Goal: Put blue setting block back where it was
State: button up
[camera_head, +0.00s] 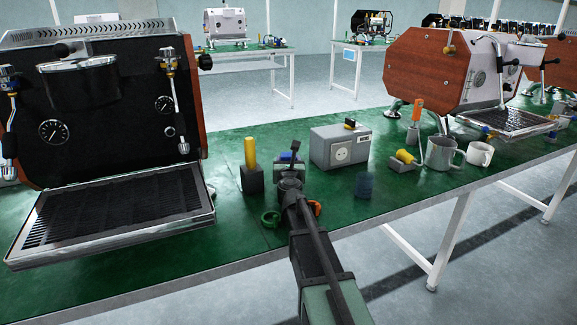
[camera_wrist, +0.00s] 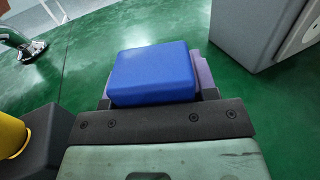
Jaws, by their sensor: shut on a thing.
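The blue setting block (camera_wrist: 153,72) fills the middle of the wrist view, between the jaws of my gripper (camera_wrist: 155,108). In the head view only a small part of the blue block (camera_head: 287,156) shows behind my gripper (camera_head: 291,168). My gripper is shut on it. A purple edge (camera_wrist: 206,74) shows just behind and right of the block; I cannot tell what it belongs to. Whether the block touches the green table (camera_head: 235,238) is hidden.
A black stand with a yellow handle (camera_head: 250,155) is close on the left; a grey socket box (camera_head: 338,149) is on the right. A dark blue piece (camera_head: 364,187), green ring (camera_head: 270,218) and orange ring (camera_head: 315,208) lie nearer. A pitcher (camera_head: 440,153) and mug (camera_head: 480,154) stand farther right.

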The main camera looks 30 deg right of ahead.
jog(key=o, duration=1.2)
jog(key=shift+f, duration=0.1)
jog(key=shift+s+r, duration=0.1)
jog(key=shift+r, duration=0.15)
jog(key=v, duration=1.2)
jog(key=shift+a+f, duration=0.1)
